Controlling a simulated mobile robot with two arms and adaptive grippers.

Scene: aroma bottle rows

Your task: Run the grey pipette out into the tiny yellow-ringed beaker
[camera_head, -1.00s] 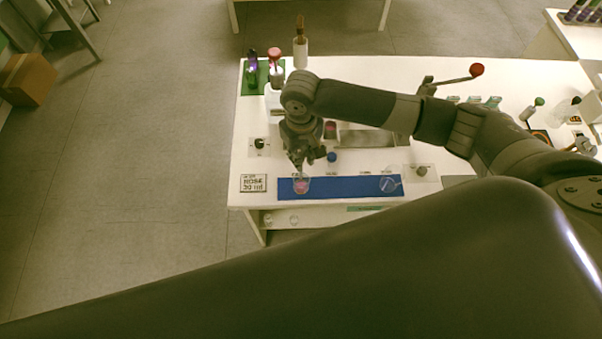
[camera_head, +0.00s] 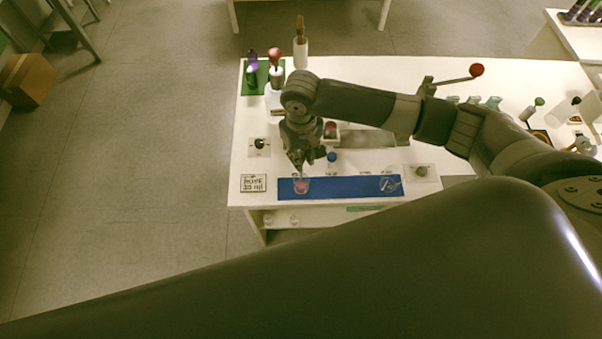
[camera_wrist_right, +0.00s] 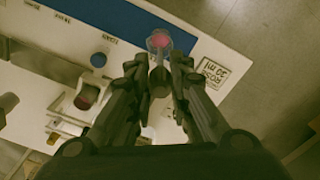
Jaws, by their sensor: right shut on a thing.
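My right gripper (camera_head: 304,160) is over the left end of the blue mat (camera_head: 345,187). In the wrist view the right gripper (camera_wrist_right: 165,75) is shut on a small dark grey thing (camera_wrist_right: 160,82), which looks like the grey pipette; its tip is hard to make out. A small clear beaker with pink liquid (camera_head: 301,188) stands on the mat just below the gripper. It also shows beyond the fingertips in the wrist view (camera_wrist_right: 159,41). Another clear beaker (camera_head: 390,184) stands at the mat's right end. I cannot make out a yellow ring on either. My left gripper is not in view.
A label card (camera_head: 253,183) lies left of the mat. A blue-capped thing (camera_head: 332,157) stands behind it. A grey knob on a plate (camera_head: 421,171) is at the right. Bottles stand on a green mat (camera_head: 262,84) at the back left. My own dark arm covers the front.

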